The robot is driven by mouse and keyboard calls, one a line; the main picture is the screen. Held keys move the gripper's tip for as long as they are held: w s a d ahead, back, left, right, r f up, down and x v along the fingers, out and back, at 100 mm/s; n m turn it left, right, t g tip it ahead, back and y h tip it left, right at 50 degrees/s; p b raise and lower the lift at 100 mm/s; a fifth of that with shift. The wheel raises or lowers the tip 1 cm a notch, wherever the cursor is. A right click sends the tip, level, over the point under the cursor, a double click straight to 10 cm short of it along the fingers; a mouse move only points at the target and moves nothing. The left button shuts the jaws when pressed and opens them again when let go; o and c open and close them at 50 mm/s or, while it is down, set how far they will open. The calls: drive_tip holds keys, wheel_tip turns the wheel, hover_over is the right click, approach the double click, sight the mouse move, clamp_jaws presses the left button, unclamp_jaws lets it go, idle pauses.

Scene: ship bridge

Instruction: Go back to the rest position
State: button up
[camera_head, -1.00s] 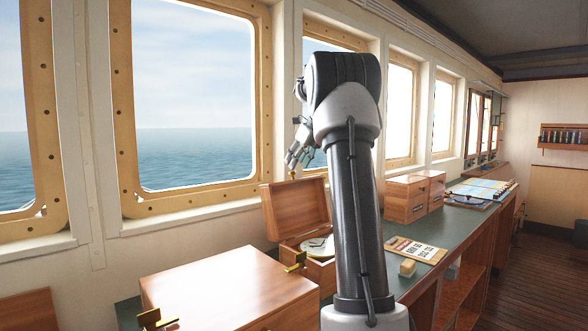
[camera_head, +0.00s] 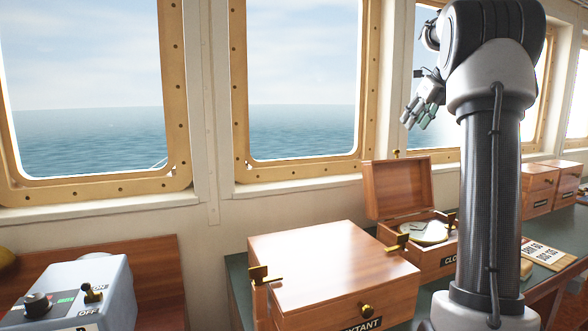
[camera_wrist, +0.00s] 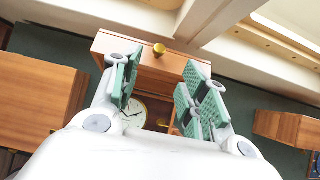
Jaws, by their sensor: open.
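My gripper (camera_head: 424,104) is raised in front of the window, above the counter, in the head view. In the wrist view my gripper (camera_wrist: 157,95) is open, its green-padded fingers apart with nothing between them. Below it, an open wooden box (camera_head: 398,190) holds a round clock (camera_head: 428,232) with its lid tilted back. The clock (camera_wrist: 134,112) shows partly in the wrist view, with my gripper hiding part of the box.
A closed wooden sextant box (camera_head: 330,262) stands at the left of the clock box. A grey control box (camera_head: 75,290) is at the lower left. More wooden boxes (camera_head: 540,190) and a label board (camera_head: 541,253) lie at the right.

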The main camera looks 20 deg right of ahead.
drive_tip(key=s+a+f+n+g, duration=0.25)
drive_tip(key=s+f+n, duration=0.6)
drive_tip(key=n, duration=0.75)
drive_tip(key=s+a+f+n, duration=0.6)
drive_tip(key=s+a+n, duration=0.3)
drive_tip(key=s+a, duration=0.3)
drive_tip(key=s+a+f+n, duration=0.6)
drive_tip(key=s+a+n, duration=0.4)
drive_tip(key=s+a, duration=0.2)
drive_tip(key=shift+s+h, duration=0.2)
drive_tip(key=shift+h, duration=0.1)
drive_tip(key=shift+g, duration=0.25)
